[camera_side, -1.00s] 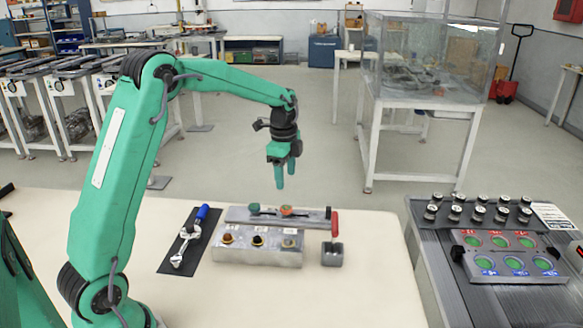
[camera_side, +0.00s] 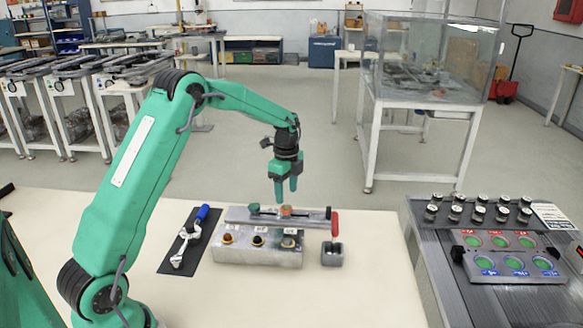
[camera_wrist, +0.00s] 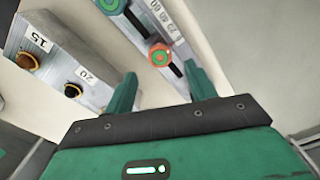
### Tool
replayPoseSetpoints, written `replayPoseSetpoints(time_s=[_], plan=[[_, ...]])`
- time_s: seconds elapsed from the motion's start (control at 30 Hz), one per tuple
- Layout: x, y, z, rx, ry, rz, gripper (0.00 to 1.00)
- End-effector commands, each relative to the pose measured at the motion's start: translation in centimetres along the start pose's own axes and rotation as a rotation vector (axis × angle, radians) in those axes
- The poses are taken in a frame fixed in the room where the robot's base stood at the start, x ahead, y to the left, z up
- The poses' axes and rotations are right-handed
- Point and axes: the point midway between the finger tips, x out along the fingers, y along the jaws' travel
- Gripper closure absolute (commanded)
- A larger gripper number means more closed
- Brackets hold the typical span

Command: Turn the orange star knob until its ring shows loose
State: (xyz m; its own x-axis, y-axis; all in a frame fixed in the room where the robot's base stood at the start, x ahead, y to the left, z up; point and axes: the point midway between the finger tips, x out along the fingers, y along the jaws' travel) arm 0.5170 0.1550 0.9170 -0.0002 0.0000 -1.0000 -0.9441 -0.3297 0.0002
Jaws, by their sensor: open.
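The orange star knob (camera_side: 286,210) sits on a long grey slotted rail (camera_side: 240,217) on the table. In the wrist view the orange knob (camera_wrist: 160,54) shows a green middle; its ring state is too small to read surely. My gripper (camera_side: 286,195) is open, pointing down just above the knob in the side view. In the wrist view the fingertips of my gripper (camera_wrist: 161,84) are spread, with the knob beyond them. The fingers look apart from the knob. A green knob (camera_wrist: 109,4) is on the same rail, partly cut off.
A grey block (camera_side: 257,258) with several round fittings stands in front of the rail. A blue-handled tool (camera_side: 188,240) lies on a black mat at left.

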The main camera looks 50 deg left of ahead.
Motion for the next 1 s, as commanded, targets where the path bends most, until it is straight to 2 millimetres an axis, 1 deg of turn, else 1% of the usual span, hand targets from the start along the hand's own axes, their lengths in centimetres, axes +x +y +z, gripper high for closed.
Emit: replayPoseSetpoints(time_s=[0.1, 0.33, 0.5, 0.77, 0.8, 0.87, 1.0], plan=[[1.6, 0.1, 0.0, 0.000, 0.000, 0.003, 0.45], [4.0, 0.0, 0.0, 0.000, 0.000, 0.002, 0.45], [4.7, 0.0, 0.0, 0.000, 0.000, 0.000, 0.45], [4.8, 0.0, 0.0, 0.000, 0.000, 0.000, 0.45], [4.8, 0.0, 0.0, 0.000, 0.000, 0.000, 0.48], [4.8, 0.0, 0.0, 0.000, 0.000, 0.000, 0.60], [4.8, 0.0, 0.0, 0.000, 0.000, 0.000, 0.88]])
